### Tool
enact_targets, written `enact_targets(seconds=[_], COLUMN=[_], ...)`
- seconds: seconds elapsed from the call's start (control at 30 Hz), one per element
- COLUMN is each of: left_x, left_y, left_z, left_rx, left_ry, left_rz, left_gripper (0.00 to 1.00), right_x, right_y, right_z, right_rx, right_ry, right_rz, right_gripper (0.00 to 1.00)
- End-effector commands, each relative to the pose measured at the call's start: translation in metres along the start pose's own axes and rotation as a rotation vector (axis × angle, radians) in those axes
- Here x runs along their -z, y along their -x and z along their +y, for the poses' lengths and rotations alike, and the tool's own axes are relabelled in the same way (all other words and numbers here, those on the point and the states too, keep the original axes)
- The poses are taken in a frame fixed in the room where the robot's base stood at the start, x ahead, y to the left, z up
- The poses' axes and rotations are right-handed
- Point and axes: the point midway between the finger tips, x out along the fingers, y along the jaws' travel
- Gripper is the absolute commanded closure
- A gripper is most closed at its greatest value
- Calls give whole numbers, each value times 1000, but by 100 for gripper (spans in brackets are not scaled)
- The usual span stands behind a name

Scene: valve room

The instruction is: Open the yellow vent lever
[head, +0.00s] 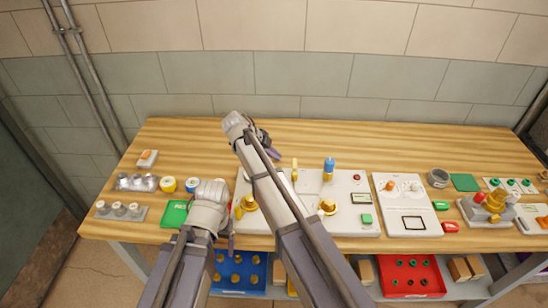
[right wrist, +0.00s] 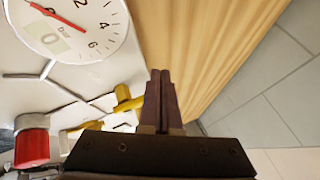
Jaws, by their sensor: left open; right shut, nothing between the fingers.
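A yellow lever (head: 294,169) stands near the back edge of the white valve panel (head: 350,184) in the head view. I take it for the vent lever. A yellow lever-like part also shows in the right wrist view (right wrist: 126,101), just left of my fingers. My right gripper (head: 274,154) is shut and empty, close to the lever at the panel's back edge; its fingers show in the right wrist view (right wrist: 161,75). I cannot tell whether they touch the lever. My left gripper (head: 231,241) is open and empty by the panel's front left; its arm partly hides it.
On the panel are brass valves (head: 327,206) and a blue-topped valve (head: 329,166). A gauge (right wrist: 72,25) and a red knob (right wrist: 32,147) show in the right wrist view. The wooden bench (head: 400,145) is clear behind the panel. Blue (head: 239,291) and red (head: 435,288) bins sit below.

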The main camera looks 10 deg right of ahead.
Motion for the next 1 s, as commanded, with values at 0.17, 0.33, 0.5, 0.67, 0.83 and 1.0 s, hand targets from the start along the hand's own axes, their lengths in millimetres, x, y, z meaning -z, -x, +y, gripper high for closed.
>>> enact_targets(seconds=[0.17,0.33,0.5,0.67,0.83,1.0], left_x=[-1,-2,-3,-4,-5,-5], left_y=[12,25,45,67,80,80], left_z=[-1,-2,-4,-6,-8,-8], left_rx=[0,0,0,0,0,0], left_ry=[0,0,0,-1,-1,-1], left_rz=[0,0,0,0,0,0], left_gripper=[18,18,18,18,18,18], right_x=[-2,-4,-8,-13,-17,-19], right_y=[12,24,43,65,78,78], right_z=[-10,-19,-34,-50,-60,-60], right_rx=[0,0,1,0,0,0], right_ry=[1,1,2,2,1,0], right_rz=[0,0,-1,0,0,0], right_gripper=[100,100,100,100,100,100])
